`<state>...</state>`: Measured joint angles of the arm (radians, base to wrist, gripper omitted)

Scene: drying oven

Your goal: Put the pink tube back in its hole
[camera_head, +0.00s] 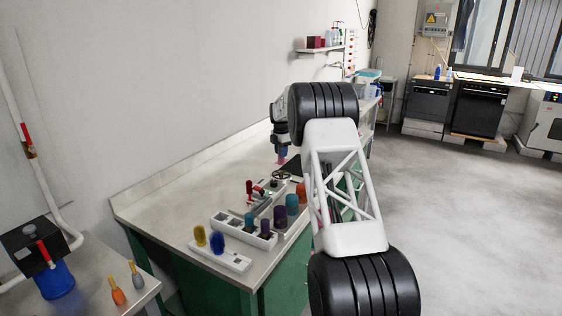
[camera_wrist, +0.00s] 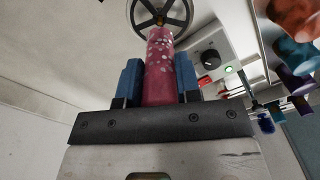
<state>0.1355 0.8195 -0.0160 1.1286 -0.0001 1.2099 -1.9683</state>
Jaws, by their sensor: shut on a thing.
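A pink tube with pale speckles (camera_wrist: 160,62) stands between the two blue fingers of my gripper (camera_wrist: 157,80) in the wrist view. My gripper is shut on it. In the head view my gripper (camera_head: 282,156) is small and hangs over the far part of the bench, beyond the racks; the tube is hard to make out there. A white rack (camera_head: 243,234) on the bench holds teal and purple pieces (camera_head: 265,228) and shows open places at its left end. I cannot tell which hole belongs to the pink tube.
A handwheel (camera_wrist: 160,14) and a box with a black knob (camera_wrist: 209,58) lie beyond the tube. Purple, teal (camera_head: 292,203) and orange pieces stand at the bench's right. Yellow and blue brushes (camera_head: 217,242) stand in front. The bench's left part is clear.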

